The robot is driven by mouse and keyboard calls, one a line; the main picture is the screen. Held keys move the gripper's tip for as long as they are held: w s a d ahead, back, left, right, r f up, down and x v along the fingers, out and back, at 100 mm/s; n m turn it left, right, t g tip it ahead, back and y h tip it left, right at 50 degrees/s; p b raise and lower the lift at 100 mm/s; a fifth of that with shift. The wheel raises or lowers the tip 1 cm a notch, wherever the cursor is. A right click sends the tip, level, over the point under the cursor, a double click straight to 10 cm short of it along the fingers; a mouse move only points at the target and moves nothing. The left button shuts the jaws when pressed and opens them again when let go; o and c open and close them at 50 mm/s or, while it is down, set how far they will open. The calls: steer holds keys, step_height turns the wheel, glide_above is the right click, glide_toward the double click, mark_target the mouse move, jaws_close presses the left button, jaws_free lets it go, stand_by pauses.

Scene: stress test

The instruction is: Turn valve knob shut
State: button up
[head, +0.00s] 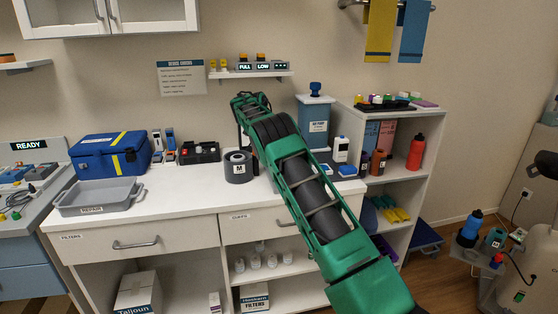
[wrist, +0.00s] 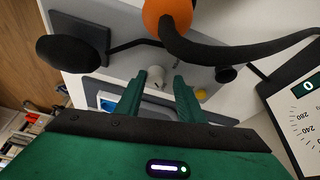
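In the wrist view, the two green fingers of my gripper (wrist: 160,77) stand apart, with a gap between them. A small pale knob (wrist: 157,73) on a light panel (wrist: 122,22) shows in that gap, beyond the fingertips. I cannot tell whether either finger touches it, nor whether it is the valve knob. A larger round black knob (wrist: 68,60) is at the left, and an orange ball-shaped part (wrist: 167,14) with a thick dark curved piece is at the top. In the head view my green arm crosses the counter, and the fingers are not clear there.
In the wrist view a gauge (wrist: 299,105) reading 0 stands at the right, near a small black knob (wrist: 226,74). In the head view the counter (head: 190,190) holds a blue toolbox (head: 108,157), a grey tray (head: 98,198) and a dark roll (head: 238,169). A grey machine (head: 527,190) is far right.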

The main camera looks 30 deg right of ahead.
steer(key=shift+o, duration=0.3)
steer(key=w+v, duration=0.1)
steer(key=v, duration=1)
steer(key=shift+s+d, duration=0.1)
steer(key=shift+d, duration=0.1)
